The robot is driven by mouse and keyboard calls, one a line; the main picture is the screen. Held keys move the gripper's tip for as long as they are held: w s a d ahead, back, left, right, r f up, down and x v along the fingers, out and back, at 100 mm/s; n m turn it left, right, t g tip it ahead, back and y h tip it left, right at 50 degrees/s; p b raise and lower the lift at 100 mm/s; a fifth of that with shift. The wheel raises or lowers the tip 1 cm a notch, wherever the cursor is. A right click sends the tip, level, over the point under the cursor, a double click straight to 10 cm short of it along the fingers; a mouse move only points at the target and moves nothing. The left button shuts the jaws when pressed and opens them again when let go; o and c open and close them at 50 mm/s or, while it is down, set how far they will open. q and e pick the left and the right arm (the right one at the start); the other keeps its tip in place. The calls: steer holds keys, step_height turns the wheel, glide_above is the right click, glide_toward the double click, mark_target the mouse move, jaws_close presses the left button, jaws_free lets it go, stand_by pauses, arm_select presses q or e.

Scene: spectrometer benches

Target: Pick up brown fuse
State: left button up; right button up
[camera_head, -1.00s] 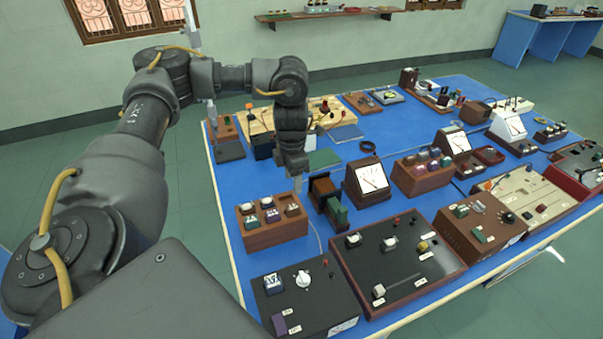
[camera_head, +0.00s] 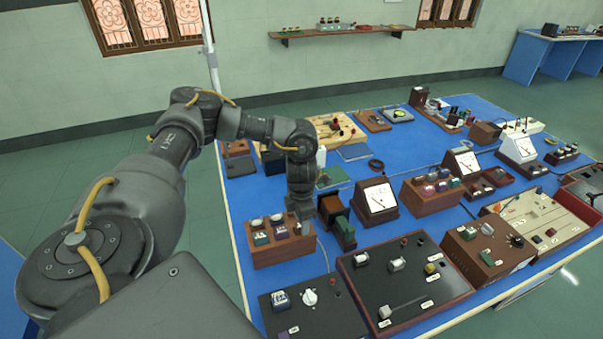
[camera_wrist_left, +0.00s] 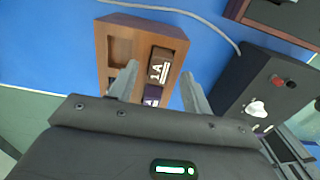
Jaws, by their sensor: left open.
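In the left wrist view, a dark brown fuse (camera_wrist_left: 161,64) with a white "1A" label sits in a wooden fuse block (camera_wrist_left: 108,27). A purple fuse (camera_wrist_left: 152,96) sits beside it, nearer the gripper, and a slot to the left looks empty. My left gripper (camera_wrist_left: 160,88) is open, with its two fingers apart above the block. The brown fuse shows between and slightly beyond the fingertips, and I see no grip on it. In the head view, my left gripper (camera_head: 302,215) is over the right end of the fuse block (camera_head: 275,257). My right gripper is out of view.
A black box with a white knob (camera_head: 310,298) stands in front of the block. A dark brown-edged panel (camera_head: 405,290) is to its right. A meter (camera_head: 378,198) and several instruments crowd the blue table. A thin cable (camera_wrist_left: 185,12) runs behind the block.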

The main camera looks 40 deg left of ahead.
arm_select(q)
steer(key=shift+f, duration=0.95)
steer(key=c, duration=1.1)
steer(key=shift+o, duration=0.2)
steer(key=shift+r, duration=0.15)
